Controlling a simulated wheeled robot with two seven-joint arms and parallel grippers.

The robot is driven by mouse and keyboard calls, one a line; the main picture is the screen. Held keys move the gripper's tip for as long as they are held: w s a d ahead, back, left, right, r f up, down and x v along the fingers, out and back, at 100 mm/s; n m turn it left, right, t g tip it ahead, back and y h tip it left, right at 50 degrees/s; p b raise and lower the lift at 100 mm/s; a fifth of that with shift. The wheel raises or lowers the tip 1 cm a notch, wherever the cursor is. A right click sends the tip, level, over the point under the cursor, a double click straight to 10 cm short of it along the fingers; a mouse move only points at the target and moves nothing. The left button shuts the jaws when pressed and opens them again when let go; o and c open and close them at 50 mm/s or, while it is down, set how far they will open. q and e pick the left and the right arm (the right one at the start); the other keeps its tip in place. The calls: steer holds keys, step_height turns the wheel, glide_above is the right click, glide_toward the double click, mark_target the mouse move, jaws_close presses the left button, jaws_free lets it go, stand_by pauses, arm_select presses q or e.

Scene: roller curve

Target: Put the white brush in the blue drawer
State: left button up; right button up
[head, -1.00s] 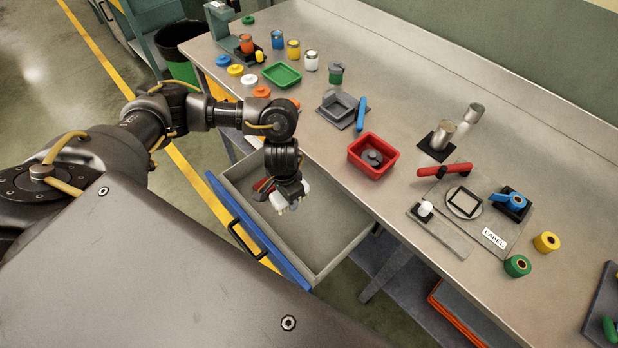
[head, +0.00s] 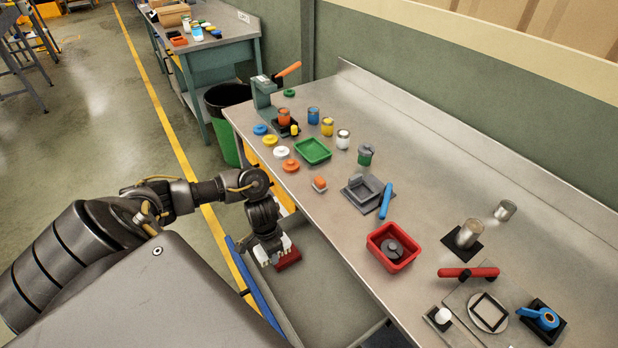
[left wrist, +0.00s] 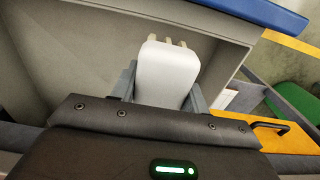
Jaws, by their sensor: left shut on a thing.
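The blue drawer (head: 266,298) is pulled out below the bench, with a blue front and grey inside. Its blue edge (left wrist: 245,10) also crosses the top of the left wrist view. My left gripper (head: 270,252) points down into the drawer's far-left part. It is shut on the white brush (left wrist: 167,72), whose broad white body lies between the grey fingers with pale tufts at the far end. In the head view the brush is mostly hidden by the gripper, and I cannot tell whether it touches the drawer floor. My right gripper is not in view.
The near part of the drawer looks empty. The bench (head: 345,228) above holds a red bin (head: 374,238), a green tray (head: 313,146) and several jars.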

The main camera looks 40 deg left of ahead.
arm_select(q)
steer(key=w+d+f, duration=0.1)
steer(key=d+f, duration=0.2)
steer(key=d, duration=0.4)
glide_above(303, 290)
steer(key=f, duration=0.4)
steer(key=shift+a+f, duration=0.35)
steer(key=shift+f, duration=0.05)
steer(key=shift+d+f+b, duration=0.2)
steer(key=shift+f+b, duration=0.05)
steer(key=shift+b, duration=0.05)
steer(key=shift+w+d+f+b, duration=0.15)
steer(key=shift+f+b, duration=0.25)
steer(key=shift+f, duration=1.35)
steer(key=shift+f, duration=0.15)
steer(key=o, duration=1)
steer(key=shift+o, duration=0.2)
